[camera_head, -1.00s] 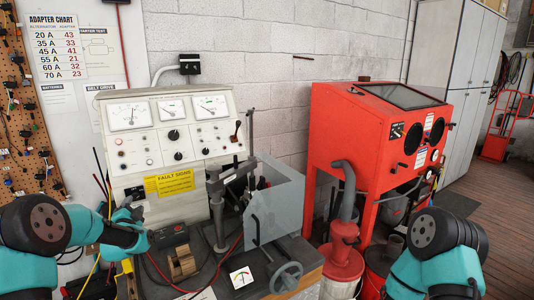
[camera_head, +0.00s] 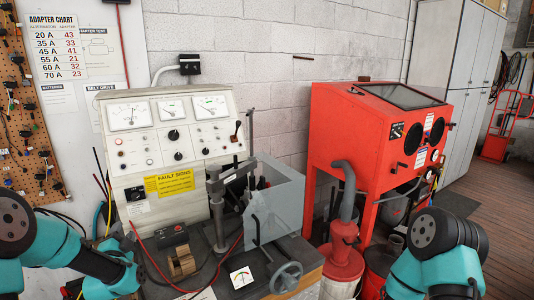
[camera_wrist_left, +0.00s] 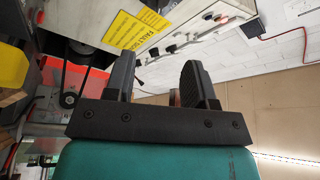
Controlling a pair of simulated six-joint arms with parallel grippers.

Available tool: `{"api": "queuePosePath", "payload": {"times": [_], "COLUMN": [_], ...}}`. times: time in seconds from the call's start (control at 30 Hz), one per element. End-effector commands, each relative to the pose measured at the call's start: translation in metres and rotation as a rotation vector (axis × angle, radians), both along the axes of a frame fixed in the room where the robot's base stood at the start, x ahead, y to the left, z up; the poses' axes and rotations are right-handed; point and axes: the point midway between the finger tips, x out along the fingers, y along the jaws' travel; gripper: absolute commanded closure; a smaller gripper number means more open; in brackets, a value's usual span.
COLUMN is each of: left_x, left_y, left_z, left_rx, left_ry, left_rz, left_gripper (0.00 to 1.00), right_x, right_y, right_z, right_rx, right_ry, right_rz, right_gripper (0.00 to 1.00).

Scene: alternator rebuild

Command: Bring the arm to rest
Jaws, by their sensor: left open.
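My left arm (camera_head: 75,249) comes in from the left of the head view, low in front of the test bench. Its gripper is hard to make out in that view. In the left wrist view, my left gripper (camera_wrist_left: 158,68) shows two dark fingers spread well apart, with nothing between them. My right arm (camera_head: 437,262) shows at the lower right of the head view, bent, with its gripper outside the picture.
The test bench panel (camera_head: 170,140) with its yellow fault sign (camera_head: 169,184) stands ahead. A vise-like stand (camera_head: 217,205), handwheel (camera_head: 286,277) and small gauge (camera_head: 241,277) sit on the bench. A red blast cabinet (camera_head: 365,150) stands to the right.

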Motion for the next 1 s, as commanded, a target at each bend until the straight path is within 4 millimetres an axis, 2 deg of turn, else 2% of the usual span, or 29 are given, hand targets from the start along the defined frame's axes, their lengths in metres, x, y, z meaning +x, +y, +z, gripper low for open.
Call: {"api": "queuePosePath", "payload": {"times": [0.17,0.2,0.53,1.0], "left_x": [-0.016,-0.014,0.019,0.084], "left_y": [-0.003,-0.003,0.003,0.016], "left_z": [-0.003,-0.002,0.004,0.016], "left_rx": [0.0,0.0,0.0,0.0], "left_ry": [0.001,0.0,-0.001,-0.001], "left_rz": [0.0,-0.001,0.0,0.0], "left_gripper": [0.5,0.5,0.5,0.5], "right_x": [0.0,0.0,0.0,0.0], "right_y": [0.0,0.0,0.0,0.0], "right_z": [0.0,0.0,0.0,0.0], "right_rx": [0.0,0.0,0.0,0.0], "right_ry": [0.0,0.0,0.0,0.0], "right_rz": [0.0,0.0,0.0,0.0], "right_gripper": [1.0,1.0,1.0,1.0]}}
